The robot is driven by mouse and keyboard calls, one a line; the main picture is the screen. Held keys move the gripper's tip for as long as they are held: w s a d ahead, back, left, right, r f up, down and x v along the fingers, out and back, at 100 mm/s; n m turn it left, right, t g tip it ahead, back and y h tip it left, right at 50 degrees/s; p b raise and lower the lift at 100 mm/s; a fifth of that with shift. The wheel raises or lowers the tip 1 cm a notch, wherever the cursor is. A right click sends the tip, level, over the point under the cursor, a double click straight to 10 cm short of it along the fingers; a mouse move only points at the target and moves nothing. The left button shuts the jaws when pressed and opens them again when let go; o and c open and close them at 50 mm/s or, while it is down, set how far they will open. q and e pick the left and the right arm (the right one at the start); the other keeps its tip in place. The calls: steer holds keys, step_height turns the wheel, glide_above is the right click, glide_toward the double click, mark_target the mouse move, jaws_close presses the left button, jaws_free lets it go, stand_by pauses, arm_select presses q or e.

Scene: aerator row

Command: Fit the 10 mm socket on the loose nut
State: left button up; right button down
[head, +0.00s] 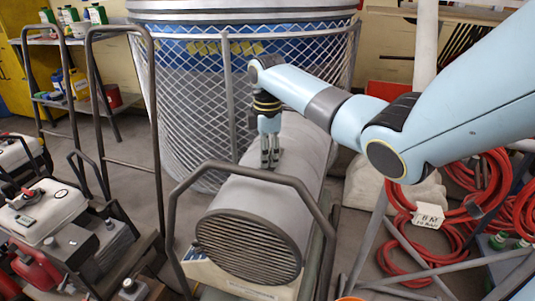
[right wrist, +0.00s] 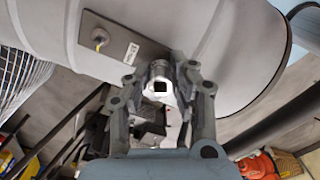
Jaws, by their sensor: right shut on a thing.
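My right gripper (head: 269,158) points down over the top of the grey cylindrical machine in the head view. In the right wrist view it is shut on a metal socket (right wrist: 160,70), whose square drive hole faces the camera. A nut (right wrist: 100,37) sits on a grey plate (right wrist: 92,58) with a small white label, on the machine's curved side. The socket is beside the plate in this view, apart from the nut. The nut and plate cannot be made out in the head view. The label's text is too small to read. My left gripper is not in view.
The grey cylindrical machine (head: 262,190) has a front grille and a tubular frame (head: 250,172) close to my right gripper. Red hoses (head: 463,226) lie at right. Wheeled equipment (head: 50,215) stands at left.

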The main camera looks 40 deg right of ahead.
steer(key=shift+f, duration=0.2)
steer(key=c, duration=1.1)
jaws_free()
steer(key=shift+o, duration=0.2)
step_height(320, 180, up, 7)
steer(key=p, duration=0.8)
steer(key=shift+r, duration=0.2)
steer(key=shift+f, duration=0.15)
